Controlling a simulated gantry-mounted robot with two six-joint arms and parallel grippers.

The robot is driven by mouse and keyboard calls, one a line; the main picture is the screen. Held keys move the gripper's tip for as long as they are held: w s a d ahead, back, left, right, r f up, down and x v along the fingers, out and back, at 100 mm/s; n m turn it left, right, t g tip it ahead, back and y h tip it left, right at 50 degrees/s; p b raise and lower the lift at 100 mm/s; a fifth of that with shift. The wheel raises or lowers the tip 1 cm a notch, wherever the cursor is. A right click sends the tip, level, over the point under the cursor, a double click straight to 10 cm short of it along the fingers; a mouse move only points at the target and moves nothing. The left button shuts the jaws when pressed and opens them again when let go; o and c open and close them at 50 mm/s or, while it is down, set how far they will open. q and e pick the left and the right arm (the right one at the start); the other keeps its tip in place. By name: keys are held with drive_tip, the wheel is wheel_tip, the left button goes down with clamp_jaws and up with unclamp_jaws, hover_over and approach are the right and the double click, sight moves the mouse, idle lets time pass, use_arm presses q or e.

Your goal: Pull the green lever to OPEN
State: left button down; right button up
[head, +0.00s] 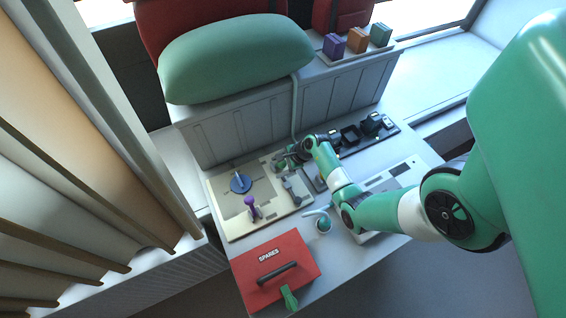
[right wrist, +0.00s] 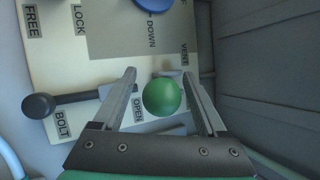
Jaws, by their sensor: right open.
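The green lever shows in the right wrist view as a round green knob (right wrist: 162,97). It sits between the two fingers of my right gripper (right wrist: 160,76), which are open with a gap on each side. The label OPEN (right wrist: 137,110) is on the pale panel (right wrist: 62,62) just left of the knob, and VENT is farther up. In the head view the right gripper (head: 284,164) is at the right part of the panel (head: 232,222). The lever is hard to tell from the gripper there.
A dark-knobbed bolt handle (right wrist: 40,105) lies left of the gripper. A blue knob (head: 240,183) and a purple lever (head: 252,206) are on the panel. A red SPARES case (head: 262,292) stands in front, a green cushion (head: 236,58) behind, and a pale hose (head: 294,108) runs down nearby.

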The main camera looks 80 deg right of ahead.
drive_tip(key=d+p+v, duration=0.1)
drive_tip(key=p+v, duration=0.1)
drive_tip(key=v, duration=0.9)
drive_tip(key=shift+a+p, duration=0.3)
drive_tip(key=shift+a, duration=0.2)
